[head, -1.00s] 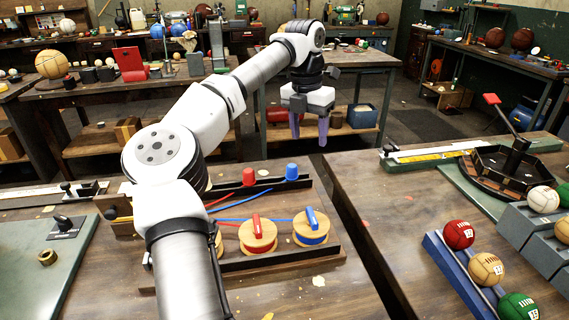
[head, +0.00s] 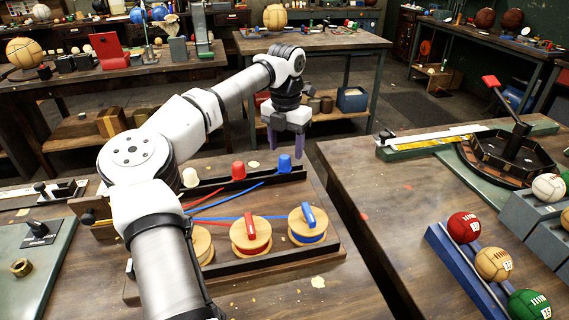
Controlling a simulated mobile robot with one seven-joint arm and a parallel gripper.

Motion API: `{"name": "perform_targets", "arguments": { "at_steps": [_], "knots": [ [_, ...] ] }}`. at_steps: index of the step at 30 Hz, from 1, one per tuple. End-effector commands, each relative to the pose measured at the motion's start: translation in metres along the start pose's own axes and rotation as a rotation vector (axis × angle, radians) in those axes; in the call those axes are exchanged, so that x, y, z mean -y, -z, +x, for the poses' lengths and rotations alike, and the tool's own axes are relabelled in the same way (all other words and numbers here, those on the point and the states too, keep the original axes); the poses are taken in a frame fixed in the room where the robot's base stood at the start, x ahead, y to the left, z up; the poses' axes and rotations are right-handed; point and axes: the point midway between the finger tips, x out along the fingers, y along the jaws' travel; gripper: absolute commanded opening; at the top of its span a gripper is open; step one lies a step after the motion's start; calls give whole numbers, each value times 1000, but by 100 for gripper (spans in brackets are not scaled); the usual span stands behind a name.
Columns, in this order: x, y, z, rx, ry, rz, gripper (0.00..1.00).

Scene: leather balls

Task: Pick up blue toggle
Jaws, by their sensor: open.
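A round wooden spool with a blue band and an upright blue toggle handle (head: 308,215) sits at the right end of the front row on the workbench board. The gap in depth is hard to judge.
A red-handled spool (head: 250,234) sits left of the blue one, and another wooden spool is partly hidden by my arm. A ball rack (head: 452,252) stands on the right bench, past a gap.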

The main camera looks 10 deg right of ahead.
Motion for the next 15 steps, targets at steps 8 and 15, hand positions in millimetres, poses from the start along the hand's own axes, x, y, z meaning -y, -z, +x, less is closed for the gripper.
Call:
{"name": "perform_targets", "arguments": {
  "at_steps": [8,15],
  "knots": [
    [-4,-1,33,-4,4,0,57],
    [-4,-2,51,0,1,0,57]
  ]
}}
